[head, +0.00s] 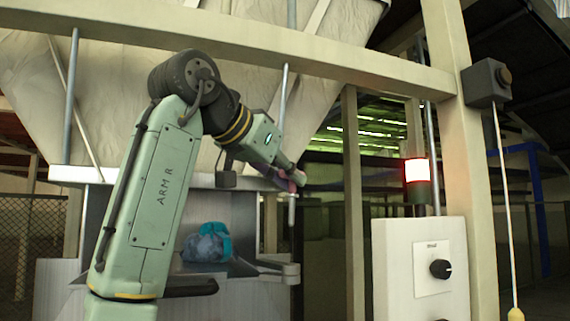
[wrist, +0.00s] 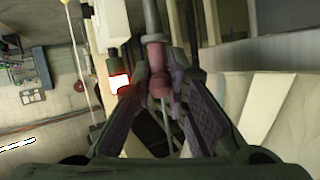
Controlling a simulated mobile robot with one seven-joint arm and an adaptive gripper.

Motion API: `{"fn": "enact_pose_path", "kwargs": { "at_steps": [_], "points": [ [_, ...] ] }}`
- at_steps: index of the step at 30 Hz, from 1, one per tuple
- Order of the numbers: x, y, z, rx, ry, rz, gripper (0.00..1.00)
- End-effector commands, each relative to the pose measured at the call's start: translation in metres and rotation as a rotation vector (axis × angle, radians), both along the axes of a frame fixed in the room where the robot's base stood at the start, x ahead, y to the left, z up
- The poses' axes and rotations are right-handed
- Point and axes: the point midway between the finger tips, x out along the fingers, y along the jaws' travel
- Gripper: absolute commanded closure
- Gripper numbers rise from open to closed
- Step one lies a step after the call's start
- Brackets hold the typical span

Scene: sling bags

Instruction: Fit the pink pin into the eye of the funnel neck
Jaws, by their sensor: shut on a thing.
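My gripper (head: 285,180) is shut on the pink pin (head: 298,178) at the right end of my arm. In the wrist view, the pin's pink grip (wrist: 157,60) sits between the two fingers of my gripper (wrist: 160,88), and its grey shank points toward the top edge. In the head view, the shank hangs about upright below the fingers. The funnel neck (head: 215,200) is the grey metal box below the cream hopper. A grey lug (head: 291,269) juts from its lower right, below the pin tip and apart from it. I cannot make out the eye's opening.
A blue and teal bag (head: 207,243) lies in the neck's front opening. A cream post (head: 352,205) and a control box (head: 422,270) with a black knob stand to the right. A lit red and white lamp (head: 416,170) is behind the box.

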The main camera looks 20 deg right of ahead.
Motion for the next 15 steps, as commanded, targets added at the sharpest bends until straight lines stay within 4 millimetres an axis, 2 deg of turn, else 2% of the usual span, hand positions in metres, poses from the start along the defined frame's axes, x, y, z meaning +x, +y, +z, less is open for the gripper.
{"fn": "enact_pose_path", "kwargs": {
  "at_steps": [3, 15],
  "points": [
    [0.0038, -0.0019, 0.0055, -0.001, 0.000, 0.045, 1.00],
    [0.0041, -0.0013, 0.0048, -0.005, 0.006, 0.049, 1.00]
  ]
}}
